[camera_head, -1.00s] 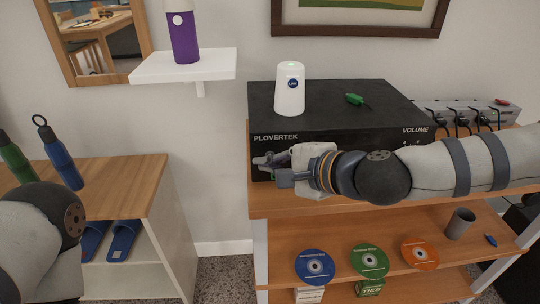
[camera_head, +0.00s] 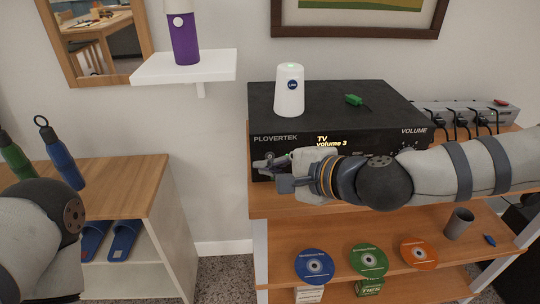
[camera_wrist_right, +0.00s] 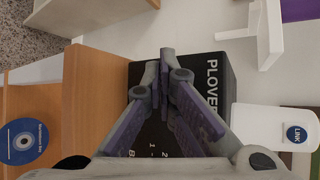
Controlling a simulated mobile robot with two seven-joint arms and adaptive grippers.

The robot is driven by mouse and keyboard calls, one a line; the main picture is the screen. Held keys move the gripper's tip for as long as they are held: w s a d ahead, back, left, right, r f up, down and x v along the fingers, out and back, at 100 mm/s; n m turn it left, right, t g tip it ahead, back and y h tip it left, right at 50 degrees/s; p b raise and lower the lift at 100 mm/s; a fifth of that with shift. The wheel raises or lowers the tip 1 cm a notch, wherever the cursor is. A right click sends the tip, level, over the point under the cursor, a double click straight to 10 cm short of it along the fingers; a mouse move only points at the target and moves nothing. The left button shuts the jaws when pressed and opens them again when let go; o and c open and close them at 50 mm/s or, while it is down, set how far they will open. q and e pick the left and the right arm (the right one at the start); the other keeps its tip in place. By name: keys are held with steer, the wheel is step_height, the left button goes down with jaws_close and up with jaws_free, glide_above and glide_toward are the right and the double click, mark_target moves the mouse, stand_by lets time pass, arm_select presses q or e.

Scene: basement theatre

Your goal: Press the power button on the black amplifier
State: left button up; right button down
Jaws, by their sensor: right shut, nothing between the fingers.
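The black amplifier (camera_head: 380,118) sits on the wooden shelf unit, its front marked PLOVERTEK and VOLUME. Its lit display (camera_head: 331,144) reads "TV volume 3". My right gripper (camera_head: 268,172) is shut and empty at the lower left of the amplifier's front. In the right wrist view the closed fingers (camera_wrist_right: 162,72) point at the front panel (camera_wrist_right: 229,88), where PLOVER and some markings show. I cannot tell whether the fingertips touch the panel. I cannot make out the power button; the fingers and arm cover part of the front. My left gripper is out of view.
A white LINK speaker (camera_head: 289,92) and a green screwdriver (camera_head: 354,100) are on the amplifier. A power strip (camera_head: 465,112) with plugs lies to its right. Discs (camera_head: 314,266) and a grey cup (camera_head: 459,223) are on the lower shelf. A cabinet (camera_head: 130,180) stands left, beyond a gap.

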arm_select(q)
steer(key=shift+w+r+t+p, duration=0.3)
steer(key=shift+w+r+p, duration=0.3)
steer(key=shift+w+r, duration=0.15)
arm_select(e)
steer(key=s, duration=0.6)
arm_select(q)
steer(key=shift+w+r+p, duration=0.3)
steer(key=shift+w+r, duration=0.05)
arm_select(e)
steer(key=shift+s, duration=1.05)
